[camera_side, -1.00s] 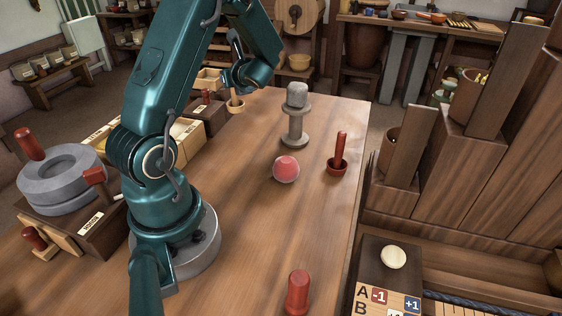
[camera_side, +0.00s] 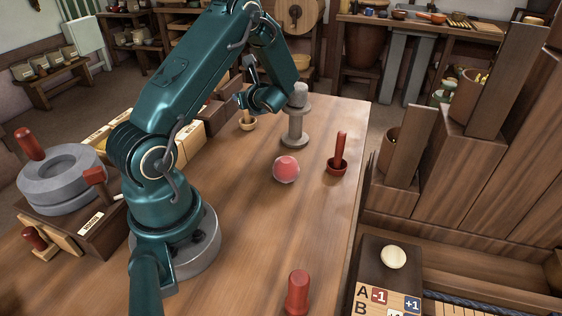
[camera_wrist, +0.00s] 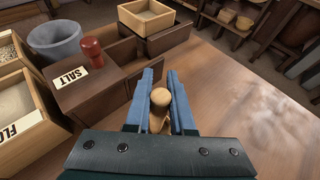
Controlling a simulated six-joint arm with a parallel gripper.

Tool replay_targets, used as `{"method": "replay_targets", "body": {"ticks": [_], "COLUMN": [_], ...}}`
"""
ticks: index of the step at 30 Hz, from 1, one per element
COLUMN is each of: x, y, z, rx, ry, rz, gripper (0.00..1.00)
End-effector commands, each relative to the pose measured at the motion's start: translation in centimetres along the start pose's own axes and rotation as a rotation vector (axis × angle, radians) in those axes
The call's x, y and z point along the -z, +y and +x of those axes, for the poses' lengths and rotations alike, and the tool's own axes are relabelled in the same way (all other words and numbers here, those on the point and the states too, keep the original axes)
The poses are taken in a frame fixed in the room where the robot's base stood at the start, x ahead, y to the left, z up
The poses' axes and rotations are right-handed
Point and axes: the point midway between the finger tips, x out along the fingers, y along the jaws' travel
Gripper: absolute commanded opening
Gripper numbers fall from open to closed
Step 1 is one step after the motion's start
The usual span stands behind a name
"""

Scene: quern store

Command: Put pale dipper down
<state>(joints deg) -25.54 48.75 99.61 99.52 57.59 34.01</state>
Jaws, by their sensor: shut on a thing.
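The pale dipper (camera_side: 247,123), a small light-wood cup with an upright handle, is at the far end of the table in the side view. My gripper (camera_side: 243,101) is above its cup and shut on its handle. In the wrist view the handle's round top (camera_wrist: 160,97) sits between the blue fingers of my gripper (camera_wrist: 160,80). The cup is mostly hidden below it there. I cannot tell whether the cup touches the tabletop (camera_side: 250,200).
A grey stone stand (camera_side: 294,125) is just right of the dipper. A pink rounded object (camera_side: 285,169) and a red dipper (camera_side: 337,160) are nearer. The salt box (camera_wrist: 90,85) and a pale open box (camera_wrist: 146,17) lie left and beyond. Bare wood is to the right.

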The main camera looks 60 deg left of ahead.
Motion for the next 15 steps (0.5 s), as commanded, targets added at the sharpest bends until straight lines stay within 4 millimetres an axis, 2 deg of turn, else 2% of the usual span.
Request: {"method": "replay_targets", "body": {"ticks": [2,3,4,5,15], "x": [0.23,0.20,0.18,0.18,0.07], "y": [0.00,-0.01,-0.01,-0.01,0.00], "z": [0.10,0.09,0.09,0.09,0.04], "rx": [0.000,0.000,0.000,0.000,0.000], "ry": [0.000,-0.001,-0.001,-0.001,0.000], "rz": [0.001,0.000,0.000,0.000,0.000], "gripper": [0.00,0.33,0.45,0.52,0.52]}}
